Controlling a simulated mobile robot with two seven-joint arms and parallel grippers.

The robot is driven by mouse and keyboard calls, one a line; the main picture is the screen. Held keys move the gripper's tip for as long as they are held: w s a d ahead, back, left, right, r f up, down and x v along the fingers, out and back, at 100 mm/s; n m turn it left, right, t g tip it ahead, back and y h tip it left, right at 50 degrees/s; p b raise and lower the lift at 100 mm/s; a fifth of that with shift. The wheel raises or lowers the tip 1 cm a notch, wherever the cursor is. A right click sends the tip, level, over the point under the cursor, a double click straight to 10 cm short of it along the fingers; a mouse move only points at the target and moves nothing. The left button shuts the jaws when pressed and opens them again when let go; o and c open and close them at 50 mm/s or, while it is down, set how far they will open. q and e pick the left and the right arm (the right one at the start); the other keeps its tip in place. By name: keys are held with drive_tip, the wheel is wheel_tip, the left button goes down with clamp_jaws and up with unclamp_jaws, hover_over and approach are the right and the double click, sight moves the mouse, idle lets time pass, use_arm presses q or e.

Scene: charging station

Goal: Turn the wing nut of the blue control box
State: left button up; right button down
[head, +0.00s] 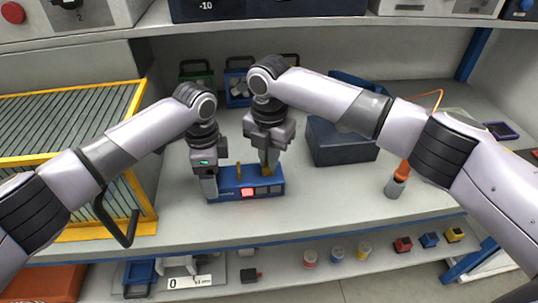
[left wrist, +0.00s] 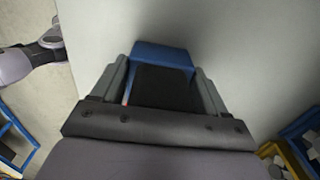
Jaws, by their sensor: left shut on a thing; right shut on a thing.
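The blue control box (head: 230,188) stands on the shelf in the middle of the head view, with a glowing red square and grey squares on its front. My left gripper (head: 209,188) points down and is shut on the box's left end. In the left wrist view the blue box (left wrist: 162,55) lies between the fingers of the left gripper (left wrist: 160,75). My right gripper (head: 267,168) points down at the right part of the box top and is shut on the yellow wing nut (head: 267,171), which its fingers partly hide. Another upright yellow piece (head: 239,172) shows on the box top between the grippers.
A yellow-framed rack (head: 146,200) stands at the left. A dark blue box (head: 340,145) and an orange-and-grey tool (head: 397,182) are on the right. Green (head: 196,75) and blue bins stand behind. The shelf front before the box is clear.

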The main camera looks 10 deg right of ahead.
drive_tip(key=shift+m, duration=0.3)
drive_tip(key=m, duration=0.4)
drive_tip(key=shift+a+m, duration=0.1)
drive_tip(key=shift+m, duration=0.2)
drive_tip(key=m, duration=0.5)
drive_tip(key=shift+r, duration=0.1)
idle(0.4)
drive_tip(key=c, duration=1.2)
unclamp_jaws()
wheel_tip(320, 180, up, 12)
